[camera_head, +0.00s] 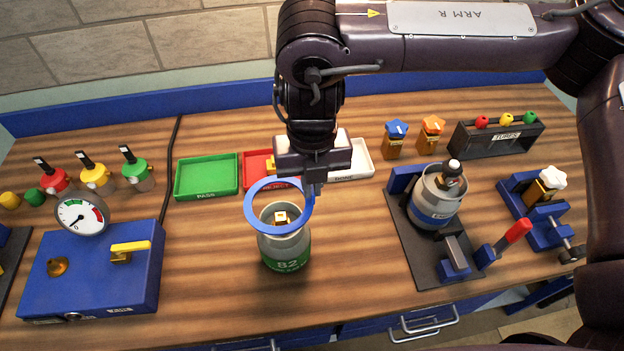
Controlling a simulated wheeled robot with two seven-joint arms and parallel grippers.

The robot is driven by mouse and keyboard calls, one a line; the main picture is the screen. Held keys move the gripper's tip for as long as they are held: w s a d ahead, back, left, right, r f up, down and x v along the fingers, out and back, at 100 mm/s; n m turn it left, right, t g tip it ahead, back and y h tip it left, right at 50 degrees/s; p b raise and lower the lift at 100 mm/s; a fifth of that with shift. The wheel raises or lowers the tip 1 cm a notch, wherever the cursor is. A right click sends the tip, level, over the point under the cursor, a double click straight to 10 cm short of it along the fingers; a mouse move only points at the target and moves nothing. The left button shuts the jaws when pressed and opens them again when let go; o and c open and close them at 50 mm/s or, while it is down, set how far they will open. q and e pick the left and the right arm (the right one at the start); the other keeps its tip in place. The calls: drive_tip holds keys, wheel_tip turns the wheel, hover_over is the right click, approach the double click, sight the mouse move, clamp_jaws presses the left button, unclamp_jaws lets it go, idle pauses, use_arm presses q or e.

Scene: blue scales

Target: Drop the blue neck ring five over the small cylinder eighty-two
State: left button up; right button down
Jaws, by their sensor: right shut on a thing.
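The blue neck ring (249,212) is held at its right edge by my right gripper (314,188), which is shut on it. The small cylinder eighty-two (286,250) stands upright on the wooden bench, grey on top with a green band numbered 82 and a brass valve. In this view the ring overlaps the cylinder's top and the valve shows inside its opening. The ring appears to be above the cylinder's shoulder; I cannot tell the exact height gap. My left gripper is not in view.
Green (207,192), red (255,183) and white trays (362,173) lie behind the cylinder. A blue gauge box (90,280) stands at left. Another grey cylinder (437,200) sits in a dark clamp stand (420,255) at right. Bare bench lies either side of cylinder eighty-two.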

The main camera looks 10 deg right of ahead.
wheel_tip(320, 180, down, 7)
drive_tip(key=b, duration=0.4)
drive_tip(key=shift+r+b, duration=0.15)
drive_tip(key=shift+b, duration=0.15)
idle(1.1)
drive_tip(key=c, duration=1.5)
unclamp_jaws()
drive_tip(key=shift+r+p, duration=3.6)
drive_tip(key=shift+r, duration=0.15)
drive_tip(key=shift+s+f, duration=0.1)
drive_tip(key=shift+f, duration=0.05)
